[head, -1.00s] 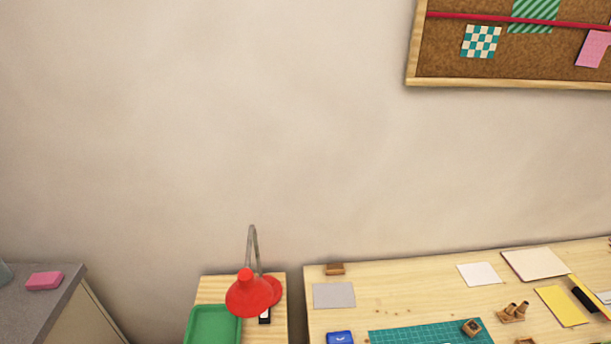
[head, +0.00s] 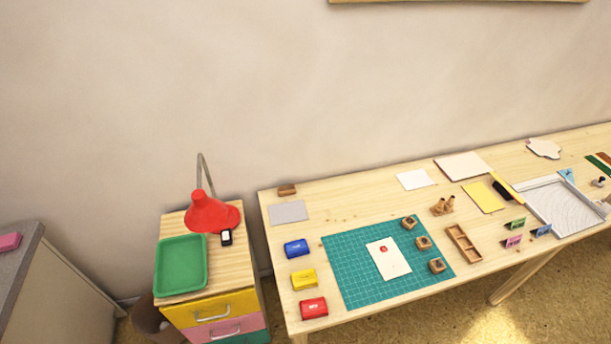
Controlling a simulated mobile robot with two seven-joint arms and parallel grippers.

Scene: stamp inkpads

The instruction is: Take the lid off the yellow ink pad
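The yellow ink pad (head: 305,279) sits near the left end of the wooden table (head: 350,202), in a column between a blue ink pad (head: 296,248) behind it and a red ink pad (head: 313,307) in front. Its top is yellow with a small mark, and it looks closed. It lies just left of the green cutting mat (head: 345,280), apart from the other pads. Neither of my grippers shows in the head view.
A white card (head: 383,268) with a red mark and several wooden stamps (head: 423,243) lie on the mat. A wooden tray (head: 463,243) stands right of it. Left of the table, a drawer unit (head: 217,313) carries a green tray (head: 181,265) and a red lamp (head: 211,214).

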